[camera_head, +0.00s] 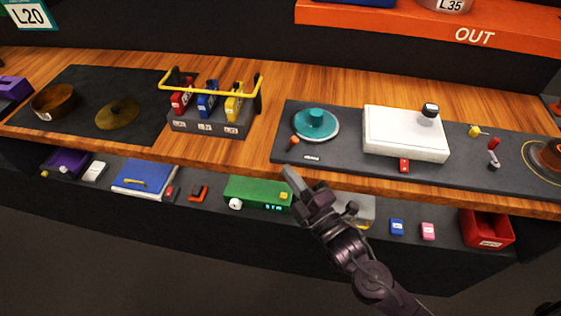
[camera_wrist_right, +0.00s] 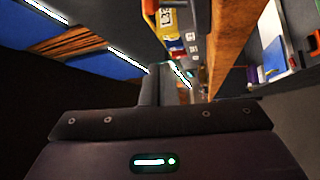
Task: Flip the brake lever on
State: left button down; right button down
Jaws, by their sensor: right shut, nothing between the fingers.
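A small orange-tipped lever (camera_head: 293,143) stands at the left end of a dark panel (camera_head: 350,168), in front of a teal dome (camera_head: 316,118) on a round base. A small white label below it is too small to read. A red-tipped lever (camera_head: 493,146) and a yellow one (camera_head: 475,131) stand farther right on the panel. I cannot tell which one is the brake lever. My right gripper (camera_head: 291,177) is shut and empty, just in front of the counter edge, below the orange-tipped lever and apart from it. My left gripper is not in view.
A white box with a black knob (camera_head: 405,135) sits mid-panel. A yellow-railed rack (camera_head: 210,122) of red, blue and yellow switches stands left. A lower shelf holds a green box (camera_head: 257,193), a blue binder (camera_head: 145,178) and a red bin (camera_head: 486,229). Bare wood lies between rack and panel.

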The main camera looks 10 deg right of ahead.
jog(key=shift+s+d+f, duration=0.1)
jog(key=shift+s+f, duration=0.05)
jog(key=shift+s, duration=0.35)
jog(key=shift+s+f, duration=0.15)
jog(key=shift+s, duration=0.3)
